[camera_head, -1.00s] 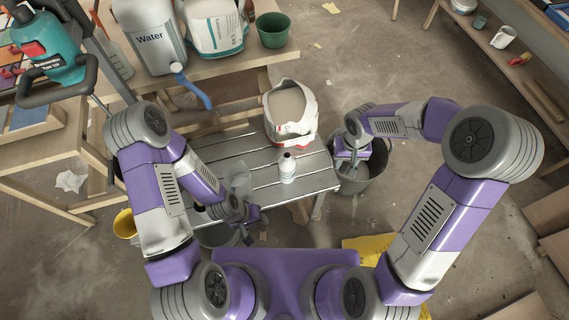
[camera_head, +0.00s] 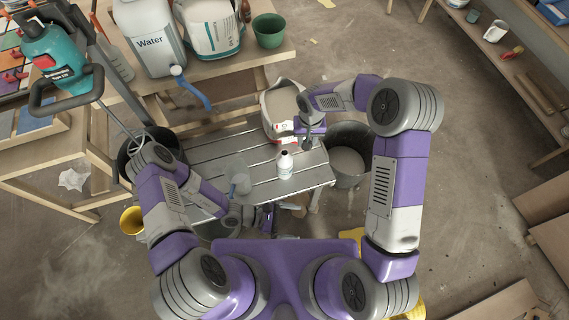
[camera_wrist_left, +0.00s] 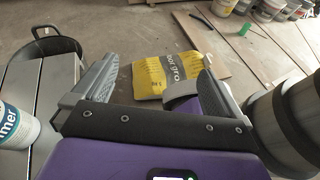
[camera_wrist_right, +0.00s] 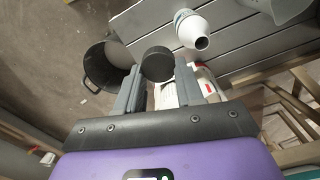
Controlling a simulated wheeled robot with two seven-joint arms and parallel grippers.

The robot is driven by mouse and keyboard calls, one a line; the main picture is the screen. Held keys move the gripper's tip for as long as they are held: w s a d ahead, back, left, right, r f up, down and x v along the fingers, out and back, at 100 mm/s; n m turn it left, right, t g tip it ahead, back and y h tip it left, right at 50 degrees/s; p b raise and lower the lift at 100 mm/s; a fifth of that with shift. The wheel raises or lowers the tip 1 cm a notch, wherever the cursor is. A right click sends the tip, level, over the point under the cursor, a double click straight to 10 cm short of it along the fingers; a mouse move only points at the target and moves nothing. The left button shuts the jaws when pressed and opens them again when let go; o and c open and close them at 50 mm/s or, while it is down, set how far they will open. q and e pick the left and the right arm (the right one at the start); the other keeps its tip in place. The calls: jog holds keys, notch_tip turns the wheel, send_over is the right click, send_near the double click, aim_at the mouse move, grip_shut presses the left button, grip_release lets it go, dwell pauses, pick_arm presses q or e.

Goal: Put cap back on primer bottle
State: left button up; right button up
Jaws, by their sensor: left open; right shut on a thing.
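The white primer bottle (camera_head: 285,165) stands upright on the slatted bench. In the right wrist view its neck (camera_wrist_right: 192,30) is bare and open. In the left wrist view only part of its labelled side (camera_wrist_left: 15,126) shows at the left edge. My right gripper (camera_head: 307,143) is shut on a dark round cap (camera_wrist_right: 157,65), held above the bench and apart from the bottle, beyond it and to its right in the head view. My left gripper (camera_head: 270,215) is open and empty, low beside the bench's near edge, apart from the bottle.
An open bag (camera_head: 284,106) stands at the bench's back, close to my right gripper. A clear cup (camera_head: 240,180) stands left of the bottle. A dark bucket (camera_head: 350,165) is right of the bench (camera_head: 205,155). A yellow bag (camera_wrist_left: 158,76) lies on the floor.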

jog(key=w+a+p, duration=0.1)
jog(key=a, duration=0.2)
jog(key=p, duration=0.2)
send_near(284, 151)
pick_arm(q)
jog(key=w+a+f+n+t+y, duration=0.2)
jog(key=w+a+n+t+y, duration=0.1)
jog(key=w+n+t, duration=0.4)
jog(key=w+a+f+n+t+y, duration=0.3)
jog(key=w+a+n+t+y, duration=0.1)
jog(key=w+n+t, duration=0.2)
jog(key=shift+w+a+n+t, duration=0.4)
jog(key=shift+w+n, duration=0.1)
jog(key=shift+w, duration=0.45)
pick_arm(e)
jog(key=shift+w+r, duration=0.1)
pick_arm(q)
jog(key=shift+f, duration=0.1)
jog(key=x, duration=1.2)
jog(key=shift+w+a+f, duration=0.1)
jog(key=c, duration=1.5)
pick_arm(e)
jog(key=shift+f, duration=2.5)
jog(key=shift+f, duration=0.1)
